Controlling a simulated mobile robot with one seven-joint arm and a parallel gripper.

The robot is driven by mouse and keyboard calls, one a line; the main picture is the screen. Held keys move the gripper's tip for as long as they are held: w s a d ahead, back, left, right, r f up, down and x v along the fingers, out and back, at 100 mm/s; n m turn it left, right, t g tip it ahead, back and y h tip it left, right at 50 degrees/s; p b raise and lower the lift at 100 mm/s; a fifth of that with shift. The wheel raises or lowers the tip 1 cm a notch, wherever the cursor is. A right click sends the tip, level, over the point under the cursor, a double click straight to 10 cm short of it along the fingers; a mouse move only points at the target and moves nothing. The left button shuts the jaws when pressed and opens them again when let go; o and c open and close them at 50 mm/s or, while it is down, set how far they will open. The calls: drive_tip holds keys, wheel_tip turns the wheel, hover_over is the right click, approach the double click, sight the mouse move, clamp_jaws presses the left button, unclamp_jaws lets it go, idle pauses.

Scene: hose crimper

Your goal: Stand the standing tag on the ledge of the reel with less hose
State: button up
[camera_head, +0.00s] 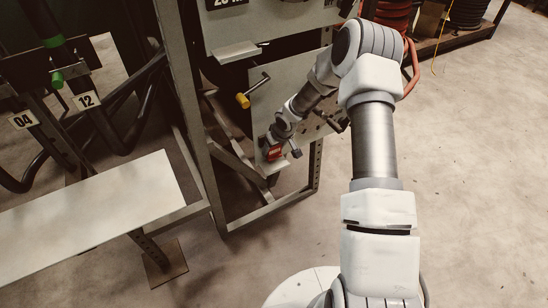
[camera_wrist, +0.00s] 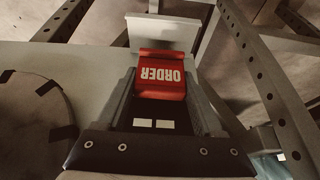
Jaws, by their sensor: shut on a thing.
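The standing tag (camera_wrist: 162,75) is red with white lettering "ORDER", which reads upside down in the wrist view. My gripper (camera_wrist: 163,92) is shut on it, one finger on each side. The tag also shows as a small red patch in the head view (camera_head: 275,153), low on the reel frame. A pale ledge (camera_wrist: 160,32) lies just beyond the tag in the wrist view, and in the head view this lower ledge (camera_head: 267,168) is right under the gripper. I cannot tell whether the tag touches it. A second, upper ledge (camera_head: 237,52) is empty. The hose amounts are hidden.
A grey steel frame (camera_head: 193,130) encloses the reels. A crank with a yellow handle (camera_head: 243,100) sticks out above my gripper. A round plate (camera_wrist: 35,120) is at left in the wrist view. A pale bench (camera_head: 90,210) stands at left. Open floor lies at right.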

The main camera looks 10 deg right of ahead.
sight(275, 154)
drive_tip(key=shift+f+b, duration=0.7)
drive_tip(key=shift+f, duration=1.15)
drive_tip(key=shift+f, duration=0.15)
drive_tip(key=o, duration=1.5)
drive_tip(key=shift+c, duration=0.2)
